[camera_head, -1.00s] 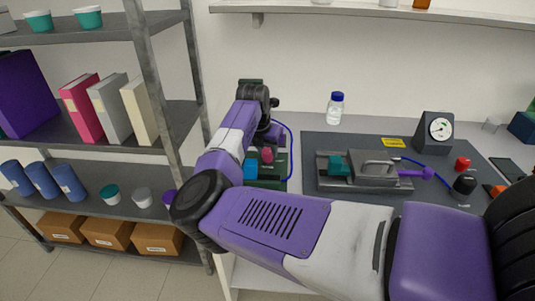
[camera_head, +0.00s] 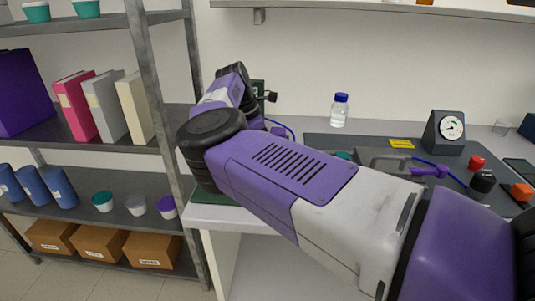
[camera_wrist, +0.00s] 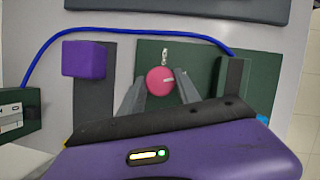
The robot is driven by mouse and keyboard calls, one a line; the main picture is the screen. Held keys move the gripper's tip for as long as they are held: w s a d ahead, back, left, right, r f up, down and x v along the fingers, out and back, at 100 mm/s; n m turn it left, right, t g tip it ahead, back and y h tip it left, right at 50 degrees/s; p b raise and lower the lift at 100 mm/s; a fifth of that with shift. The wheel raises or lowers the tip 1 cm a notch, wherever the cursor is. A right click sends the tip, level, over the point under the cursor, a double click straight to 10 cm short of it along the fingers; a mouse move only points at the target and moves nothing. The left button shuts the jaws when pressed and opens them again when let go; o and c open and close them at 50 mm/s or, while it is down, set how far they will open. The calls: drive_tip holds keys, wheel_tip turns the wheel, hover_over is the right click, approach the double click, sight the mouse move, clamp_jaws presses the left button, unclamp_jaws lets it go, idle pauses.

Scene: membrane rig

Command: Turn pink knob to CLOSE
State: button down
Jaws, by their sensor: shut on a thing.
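A small metal fitting (camera_wrist: 164,57) is just above the knob in the wrist view. In the head view my own arm hides the knob and the gripper. No CLOSE marking can be read.
A purple block (camera_wrist: 84,59) and a blue tube (camera_wrist: 130,31) lie near the knob. In the head view a blue-capped bottle (camera_head: 339,112), a dial gauge (camera_head: 447,131) and a red knob (camera_head: 477,162) stand on the bench. Shelving (camera_head: 155,80) is close on the left.

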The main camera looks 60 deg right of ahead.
drive_tip(key=shift+d+m+g+y+b, duration=0.15)
drive_tip(key=shift+m+y+b, duration=0.25)
drive_tip(key=shift+m, duration=0.5)
drive_tip(key=shift+a+m+g+y+b, duration=0.15)
drive_tip(key=shift+m+b, duration=0.3)
drive_tip(key=shift+m, duration=0.45)
drive_tip(key=shift+d, duration=0.1)
drive_tip(key=c, duration=0.9)
unclamp_jaws()
drive_tip(key=shift+o, duration=0.2)
drive_tip(key=shift+w, duration=0.1)
drive_tip(key=v, duration=0.7)
drive_tip(key=shift+w+r, duration=0.15)
drive_tip(key=shift+r, duration=0.2)
